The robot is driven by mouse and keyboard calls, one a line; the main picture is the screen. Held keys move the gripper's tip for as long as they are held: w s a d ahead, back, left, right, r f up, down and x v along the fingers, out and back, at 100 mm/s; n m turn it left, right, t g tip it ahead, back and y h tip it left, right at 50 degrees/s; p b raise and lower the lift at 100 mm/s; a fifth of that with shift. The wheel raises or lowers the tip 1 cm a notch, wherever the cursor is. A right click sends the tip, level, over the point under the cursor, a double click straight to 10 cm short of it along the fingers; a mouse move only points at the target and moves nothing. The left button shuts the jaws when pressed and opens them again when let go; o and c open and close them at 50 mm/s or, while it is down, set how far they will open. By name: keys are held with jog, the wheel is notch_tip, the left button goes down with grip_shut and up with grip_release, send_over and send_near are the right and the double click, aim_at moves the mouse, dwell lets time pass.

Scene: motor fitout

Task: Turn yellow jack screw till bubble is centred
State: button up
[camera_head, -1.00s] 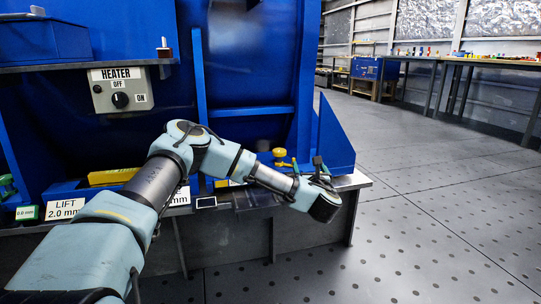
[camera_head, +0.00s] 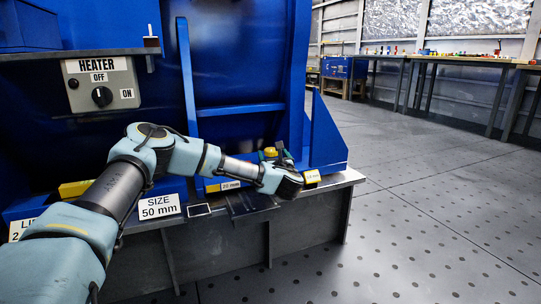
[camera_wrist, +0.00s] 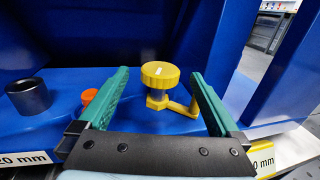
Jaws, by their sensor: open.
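The yellow jack screw (camera_wrist: 160,75) has a round ribbed knob with a white mark on top and a yellow bracket at its base. In the wrist view it stands on the blue ledge, ahead of and between the green fingers of my gripper (camera_wrist: 160,90). My gripper is open and empty, and the fingers do not appear to touch the knob. In the head view the jack screw (camera_head: 270,152) shows just behind my gripper (camera_head: 281,158), partly hidden by it. I cannot make out a bubble level in either view.
A dark metal cylinder (camera_wrist: 30,96) and an orange knob (camera_wrist: 89,97) stand left of the screw. A blue upright (camera_wrist: 283,70) rises at the right. The heater switch box (camera_head: 101,84) is at the left. The floor (camera_head: 430,190) is clear.

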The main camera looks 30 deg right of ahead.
aim_at(272, 153)
jog(key=shift+b+x, duration=0.6)
jog(key=shift+x, duration=1.65)
jog(key=c, duration=1.4)
